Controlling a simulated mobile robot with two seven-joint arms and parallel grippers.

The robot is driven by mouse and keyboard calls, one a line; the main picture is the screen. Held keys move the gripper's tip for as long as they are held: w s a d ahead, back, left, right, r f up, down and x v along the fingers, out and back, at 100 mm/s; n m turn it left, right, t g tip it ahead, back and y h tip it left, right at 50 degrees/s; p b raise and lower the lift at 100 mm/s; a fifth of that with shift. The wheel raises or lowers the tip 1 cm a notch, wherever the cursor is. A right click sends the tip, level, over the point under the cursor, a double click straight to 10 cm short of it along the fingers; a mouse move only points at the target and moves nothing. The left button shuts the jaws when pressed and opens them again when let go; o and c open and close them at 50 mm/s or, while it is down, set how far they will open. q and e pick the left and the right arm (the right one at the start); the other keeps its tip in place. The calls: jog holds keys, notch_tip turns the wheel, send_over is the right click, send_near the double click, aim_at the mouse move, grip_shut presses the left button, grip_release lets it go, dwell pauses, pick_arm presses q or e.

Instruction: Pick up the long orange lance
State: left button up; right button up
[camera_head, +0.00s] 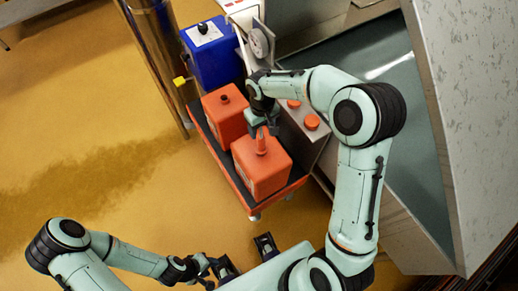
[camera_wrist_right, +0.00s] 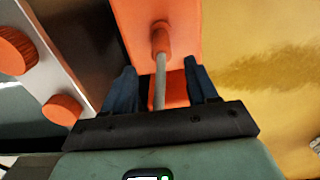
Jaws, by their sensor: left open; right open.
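The lance (camera_head: 261,143) shows as a short orange upright piece at the top of the front orange canister (camera_head: 262,172). In the right wrist view the lance (camera_wrist_right: 160,42) has an orange end and a thin grey rod running toward my palm. My right gripper (camera_head: 262,126) is open over this canister. Its two dark fingers (camera_wrist_right: 162,88) stand on either side of the grey rod with gaps on both sides. The lance's lower part is hidden. My left gripper (camera_head: 224,267) is open at the bottom of the head view, well away from the lance.
A panel with orange knobs (camera_head: 311,122) is close on the right. A metal column (camera_head: 158,55) stands left. Yellow floor (camera_head: 85,120) is open at left.

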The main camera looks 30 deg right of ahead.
aim_at(261, 144)
notch_tip(261, 144, down, 10)
jog(key=shift+s+a, duration=0.1)
jog(key=shift+s, duration=0.05)
dwell(0.3)
grip_shut()
